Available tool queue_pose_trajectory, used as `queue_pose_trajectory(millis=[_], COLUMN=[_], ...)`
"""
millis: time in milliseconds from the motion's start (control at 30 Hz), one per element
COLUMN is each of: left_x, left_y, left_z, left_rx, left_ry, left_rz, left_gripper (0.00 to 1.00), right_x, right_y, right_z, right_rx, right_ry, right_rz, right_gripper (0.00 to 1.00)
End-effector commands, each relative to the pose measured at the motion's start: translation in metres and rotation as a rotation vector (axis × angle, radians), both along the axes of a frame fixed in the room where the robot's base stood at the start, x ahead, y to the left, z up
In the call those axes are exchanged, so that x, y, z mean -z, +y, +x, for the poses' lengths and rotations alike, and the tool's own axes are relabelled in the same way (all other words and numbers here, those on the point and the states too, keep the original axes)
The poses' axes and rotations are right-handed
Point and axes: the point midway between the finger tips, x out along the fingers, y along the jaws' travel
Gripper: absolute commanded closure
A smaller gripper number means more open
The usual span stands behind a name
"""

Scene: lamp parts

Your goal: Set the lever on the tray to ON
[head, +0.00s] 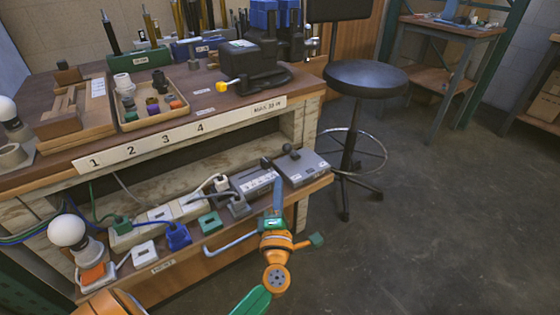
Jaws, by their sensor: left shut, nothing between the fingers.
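A grey box (302,167) with a dark round-knobbed lever (287,148) sits at the right end of the lower wooden tray (215,262). Left of it is a second grey box (255,180) with a pale label and another dark knob (265,162). The lettering is too small to read, so I cannot tell which position either lever is in. My left gripper (278,185) is shut and empty, its blue fingers upright just in front of the two boxes, hiding part of the second box. I cannot tell whether it touches. My right gripper is not in view.
A power strip (160,216) with plugs and cables, a blue plug (178,236) and a bulb (67,231) lie to the left. The upper bench edge (180,135) overhangs the tray. A black stool (365,78) stands at the right; the floor there is clear.

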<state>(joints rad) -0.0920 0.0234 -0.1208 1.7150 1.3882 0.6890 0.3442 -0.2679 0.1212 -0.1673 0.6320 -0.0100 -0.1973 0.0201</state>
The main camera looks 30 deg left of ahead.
Motion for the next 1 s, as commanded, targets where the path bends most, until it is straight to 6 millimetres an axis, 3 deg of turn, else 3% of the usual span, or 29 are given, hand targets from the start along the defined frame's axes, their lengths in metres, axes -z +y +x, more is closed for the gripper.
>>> queue_pose_trajectory(millis=[200, 433, 1000], left_x=[-0.007, -0.012, -0.017], left_y=[0.024, 0.042, 0.046], left_z=[0.038, 0.067, 0.073], left_rx=[-0.001, -0.001, 0.000], left_ry=[-0.002, -0.001, 0.011], left_rz=[0.004, 0.002, 0.004], left_gripper=[1.00, 1.00, 1.00], right_x=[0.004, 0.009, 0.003], right_y=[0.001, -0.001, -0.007], right_z=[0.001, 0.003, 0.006], right_rx=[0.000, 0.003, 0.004], right_ry=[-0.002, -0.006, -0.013], right_rz=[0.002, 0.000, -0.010], right_gripper=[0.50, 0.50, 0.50])
